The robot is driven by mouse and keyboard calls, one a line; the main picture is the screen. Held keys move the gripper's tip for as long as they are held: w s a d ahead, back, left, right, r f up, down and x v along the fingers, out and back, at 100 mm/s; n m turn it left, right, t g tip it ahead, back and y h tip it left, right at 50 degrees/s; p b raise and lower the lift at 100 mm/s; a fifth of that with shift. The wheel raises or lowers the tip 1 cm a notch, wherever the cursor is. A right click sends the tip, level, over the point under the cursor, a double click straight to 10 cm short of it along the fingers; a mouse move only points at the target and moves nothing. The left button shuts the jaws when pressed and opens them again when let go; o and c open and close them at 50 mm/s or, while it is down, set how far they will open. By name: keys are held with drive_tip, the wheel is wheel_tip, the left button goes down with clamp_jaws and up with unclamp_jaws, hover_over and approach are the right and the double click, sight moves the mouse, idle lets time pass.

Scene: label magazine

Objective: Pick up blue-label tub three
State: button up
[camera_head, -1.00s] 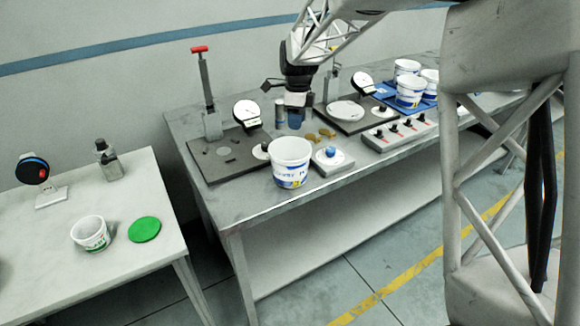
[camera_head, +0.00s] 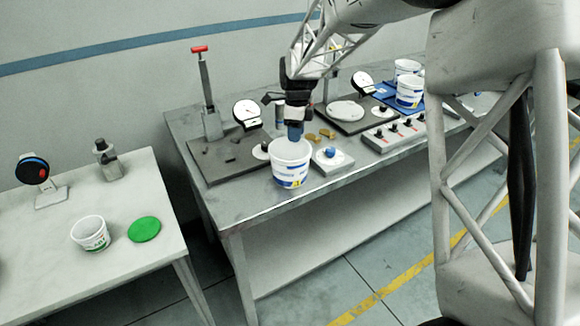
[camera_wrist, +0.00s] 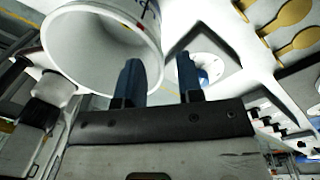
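A white tub with a blue and yellow label (camera_head: 289,178) stands upright near the front edge of the grey bench. My gripper (camera_head: 295,136) points down over this tub's rim, tilted. In the wrist view, the tub (camera_wrist: 88,48) shows its open mouth, and the two blue fingers of my gripper (camera_wrist: 160,78) are apart. One finger overlaps the tub's inside and the other is outside, with the tub wall between them. I cannot tell whether they touch it. Other blue-label tubs (camera_head: 410,93) stand on a blue tray at the back right. The label numbers are too small to read.
A control box with knobs (camera_head: 393,135) and a blue-knobbed white disc (camera_head: 331,158) lie right of the tub. A dark plate (camera_head: 215,160) with a red-handled press (camera_head: 207,95) is left. A green-label tub (camera_head: 90,234) and green disc (camera_head: 144,229) are on the left table.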

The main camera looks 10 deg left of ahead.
sight(295, 147)
drive_tip(key=shift+s+f, duration=0.15)
drive_tip(key=shift+f, duration=1.7)
clamp_jaws()
